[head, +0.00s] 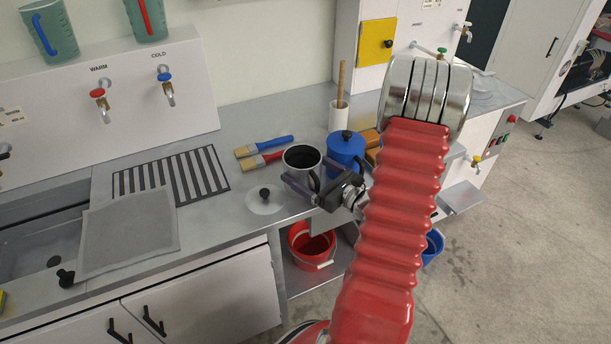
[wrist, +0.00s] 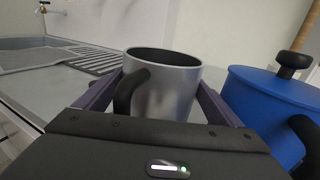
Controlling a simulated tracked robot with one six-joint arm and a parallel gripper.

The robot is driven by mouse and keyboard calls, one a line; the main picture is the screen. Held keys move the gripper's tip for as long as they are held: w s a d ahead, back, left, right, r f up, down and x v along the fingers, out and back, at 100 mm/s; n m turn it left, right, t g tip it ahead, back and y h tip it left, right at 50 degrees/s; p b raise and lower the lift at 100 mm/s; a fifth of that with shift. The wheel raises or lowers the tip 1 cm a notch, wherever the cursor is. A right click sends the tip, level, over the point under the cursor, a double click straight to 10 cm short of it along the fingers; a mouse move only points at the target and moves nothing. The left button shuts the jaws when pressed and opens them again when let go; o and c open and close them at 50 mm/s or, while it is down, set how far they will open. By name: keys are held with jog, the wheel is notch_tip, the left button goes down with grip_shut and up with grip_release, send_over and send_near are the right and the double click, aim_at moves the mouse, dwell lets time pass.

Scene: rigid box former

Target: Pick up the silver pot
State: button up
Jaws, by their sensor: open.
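The silver pot (wrist: 170,88) stands upright on the counter, lidless, with a dark inside and a black handle facing my gripper in the wrist view. In the head view the pot (head: 301,158) is partly hidden by my gripper (head: 302,182). My gripper (wrist: 157,95) is open, with one purple-grey finger on each side of the pot. Whether the fingers touch its wall I cannot tell. A pale round lid with a black knob (head: 265,199) lies on the counter to the left of my gripper.
A blue lidded pot (head: 345,150) stands close on the right, also large in the wrist view (wrist: 272,108). Two brushes (head: 265,153) lie behind. A white holder (head: 339,117) stands farther back. The sink and striped mat (head: 171,179) are left. A red bucket (head: 311,245) sits below.

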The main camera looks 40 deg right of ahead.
jog(key=shift+c, duration=0.3)
jog(key=c, duration=1)
jog(key=shift+r, duration=0.15)
notch_tip(320, 180, up, 10)
dwell(0.6)
dwell(0.5)
